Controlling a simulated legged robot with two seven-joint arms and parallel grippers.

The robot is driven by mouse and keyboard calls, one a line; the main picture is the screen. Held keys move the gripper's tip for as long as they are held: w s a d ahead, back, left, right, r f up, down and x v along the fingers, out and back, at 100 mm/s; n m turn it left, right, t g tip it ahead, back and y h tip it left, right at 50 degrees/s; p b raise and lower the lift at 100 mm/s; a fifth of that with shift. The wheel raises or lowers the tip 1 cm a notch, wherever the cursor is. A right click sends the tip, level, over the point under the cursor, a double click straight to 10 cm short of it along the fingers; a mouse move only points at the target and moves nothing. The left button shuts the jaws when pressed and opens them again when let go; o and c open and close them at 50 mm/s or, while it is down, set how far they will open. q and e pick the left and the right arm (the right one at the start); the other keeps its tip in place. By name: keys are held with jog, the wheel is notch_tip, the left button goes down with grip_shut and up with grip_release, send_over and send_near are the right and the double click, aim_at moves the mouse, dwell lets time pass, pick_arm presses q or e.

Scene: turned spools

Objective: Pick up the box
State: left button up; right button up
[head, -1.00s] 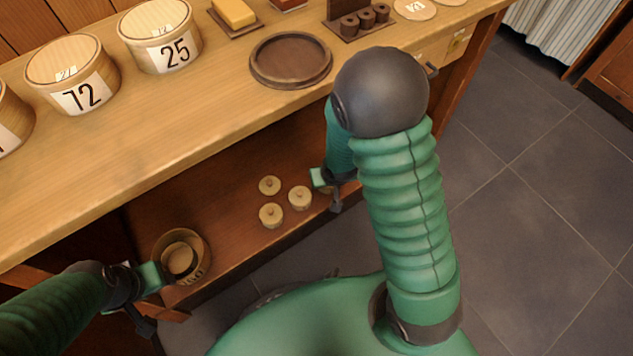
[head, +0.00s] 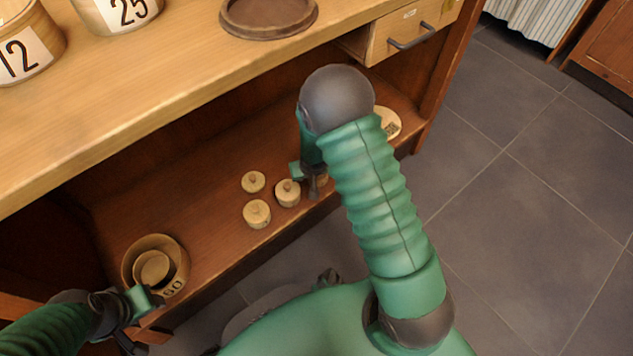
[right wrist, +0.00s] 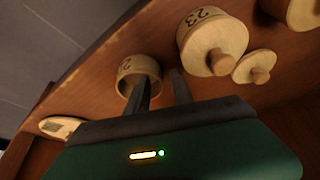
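Several small turned wooden boxes stand on the lower shelf. An open one (right wrist: 127,68) marked with a number is at the right gripper's fingers in the right wrist view; in the head view it is mostly hidden behind that gripper. My right gripper (right wrist: 161,78) has its fingers apart, one overlapping the box's mouth, the other beside its wall; contact cannot be told. It also shows in the head view (head: 307,183).
Lidded boxes (head: 288,194) and (head: 257,214) and a lid-like piece (head: 253,182) lie left of the right gripper. A pale labelled disc (head: 388,121) lies right. The worktop (head: 190,80) overhangs the shelf, with a drawer (head: 410,35). Floor at right is clear.

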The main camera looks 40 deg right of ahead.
jog(key=shift+w+d+f, duration=0.1)
jog(key=shift+f, duration=0.05)
grip_shut()
dwell(0.4)
